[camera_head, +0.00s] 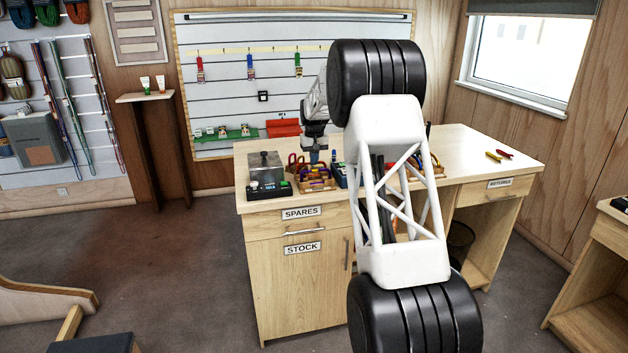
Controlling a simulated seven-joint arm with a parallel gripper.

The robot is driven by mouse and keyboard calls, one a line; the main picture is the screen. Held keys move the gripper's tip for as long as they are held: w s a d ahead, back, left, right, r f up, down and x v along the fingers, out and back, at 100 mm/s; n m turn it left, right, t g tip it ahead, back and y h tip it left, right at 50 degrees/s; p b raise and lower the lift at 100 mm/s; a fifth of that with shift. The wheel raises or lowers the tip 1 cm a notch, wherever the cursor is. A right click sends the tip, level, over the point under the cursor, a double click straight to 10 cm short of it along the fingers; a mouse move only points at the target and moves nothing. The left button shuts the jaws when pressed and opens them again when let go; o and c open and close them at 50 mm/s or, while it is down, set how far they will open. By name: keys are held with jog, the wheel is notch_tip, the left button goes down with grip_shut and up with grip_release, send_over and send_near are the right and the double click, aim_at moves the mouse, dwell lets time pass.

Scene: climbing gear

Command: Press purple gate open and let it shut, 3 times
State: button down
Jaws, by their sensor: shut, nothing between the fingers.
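Several small coloured carabiners lie in and around a wooden tray (318,188) on the desk. A purple one (321,173) seems to be among them, but its gate is too small to make out. My gripper (315,158) points down just above the tray, close over the purple piece. It is shut with nothing between its fingers. I cannot tell whether it touches the purple carabiner. My arm hides part of the desk to the right of the tray.
A black device (270,190) and a grey metal box (265,164) stand left of the tray. Red-handled items (296,162) stand behind it. Yellow and red tools (499,154) lie at the right of the desk (465,150), where the top is mostly clear.

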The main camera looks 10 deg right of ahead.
jog(key=shift+f, duration=1.65)
jog(key=shift+r, duration=3.6)
jog(key=shift+r, duration=0.1)
jog(key=shift+r, duration=1.35)
jog(key=shift+f, duration=3.3)
